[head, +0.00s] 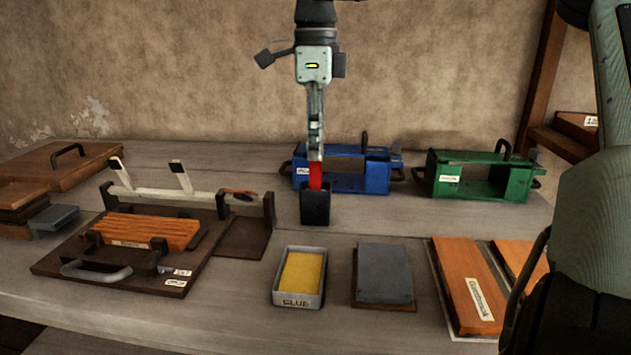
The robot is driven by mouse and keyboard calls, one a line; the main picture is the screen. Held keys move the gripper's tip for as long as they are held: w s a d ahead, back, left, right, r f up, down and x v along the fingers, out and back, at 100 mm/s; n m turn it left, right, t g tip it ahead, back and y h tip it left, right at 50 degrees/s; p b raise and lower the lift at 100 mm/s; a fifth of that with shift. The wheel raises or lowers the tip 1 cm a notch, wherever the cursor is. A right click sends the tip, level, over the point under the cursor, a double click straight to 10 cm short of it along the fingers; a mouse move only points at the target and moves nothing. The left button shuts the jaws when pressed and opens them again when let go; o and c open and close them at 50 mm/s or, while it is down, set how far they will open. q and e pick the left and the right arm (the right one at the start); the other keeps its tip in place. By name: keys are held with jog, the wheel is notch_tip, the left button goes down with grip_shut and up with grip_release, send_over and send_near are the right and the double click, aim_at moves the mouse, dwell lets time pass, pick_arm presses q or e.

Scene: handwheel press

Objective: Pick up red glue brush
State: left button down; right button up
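The red glue brush (315,176) stands upright in a small black holder (315,209) near the middle of the table. Only a short red part of it shows between the holder and my fingertips. My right gripper (315,152) points straight down from above, with its fingertips at the top of the red part. The fingers are seen edge-on, so I cannot tell whether they are closed on the brush or only around it. The brush's lower end is hidden in the holder. My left gripper is not in view.
A blue frame (372,178) stands just behind the holder, a green frame (478,178) to the right. In front are a glue tray (287,299) with a yellow pad and a grey block (384,273). A brown press board (105,279) lies left, orange boards (466,289) right.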

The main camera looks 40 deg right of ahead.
grip_shut()
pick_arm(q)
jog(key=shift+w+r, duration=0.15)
pick_arm(e)
notch_tip(320, 180, up, 9)
jog(key=shift+r, duration=0.55)
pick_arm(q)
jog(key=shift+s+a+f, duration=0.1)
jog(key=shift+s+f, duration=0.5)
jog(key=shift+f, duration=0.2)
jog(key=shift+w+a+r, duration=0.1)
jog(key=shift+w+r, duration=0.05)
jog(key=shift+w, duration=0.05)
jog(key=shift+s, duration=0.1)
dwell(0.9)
